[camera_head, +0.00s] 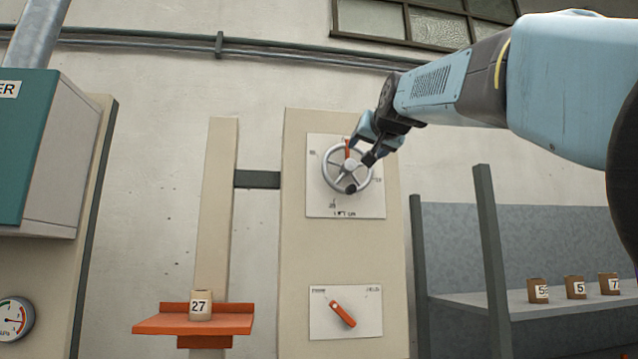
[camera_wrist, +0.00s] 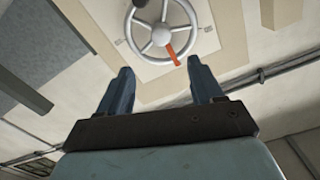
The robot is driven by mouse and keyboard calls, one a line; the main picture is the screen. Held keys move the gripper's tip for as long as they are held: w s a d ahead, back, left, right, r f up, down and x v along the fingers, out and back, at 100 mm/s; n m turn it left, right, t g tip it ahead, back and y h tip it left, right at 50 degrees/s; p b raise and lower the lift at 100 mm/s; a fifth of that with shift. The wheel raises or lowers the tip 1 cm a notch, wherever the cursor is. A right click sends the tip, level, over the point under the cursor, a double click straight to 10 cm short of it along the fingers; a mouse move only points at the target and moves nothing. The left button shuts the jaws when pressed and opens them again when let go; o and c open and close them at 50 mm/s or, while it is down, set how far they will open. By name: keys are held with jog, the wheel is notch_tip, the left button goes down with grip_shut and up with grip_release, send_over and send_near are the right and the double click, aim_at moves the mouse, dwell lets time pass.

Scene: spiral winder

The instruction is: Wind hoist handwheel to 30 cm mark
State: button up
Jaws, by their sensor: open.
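The grey handwheel (camera_head: 335,185) is mounted on a white plate (camera_head: 318,205) on a beige panel. One spoke is red and points up; a dark knob (camera_head: 351,188) sits at the bottom of the rim. Small marks ring the plate, too blurred to read surely. My gripper (camera_head: 365,144) is open at the wheel's upper right, its fingers overlapping the rim in the head view. In the wrist view my gripper (camera_wrist: 160,66) is open and empty, with the wheel (camera_wrist: 163,40) beyond its tips. Contact cannot be told. An orange lift platform (camera_head: 165,324) carries a tan container (camera_head: 200,307) labelled 27.
Below the wheel is a plate with an orange lever (camera_head: 342,314). A shelf (camera_head: 470,302) with several numbered tan containers stands at the right behind a dark post (camera_head: 492,255). A teal cabinet (camera_head: 28,150) and a gauge (camera_head: 14,319) are at the left.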

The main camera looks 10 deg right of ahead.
aim_at(352, 164)
jog(key=w, duration=1.3)
jog(key=shift+w+r, duration=0.15)
jog(key=shift+w, duration=0.25)
grip_shut()
jog(key=shift+d, duration=0.1)
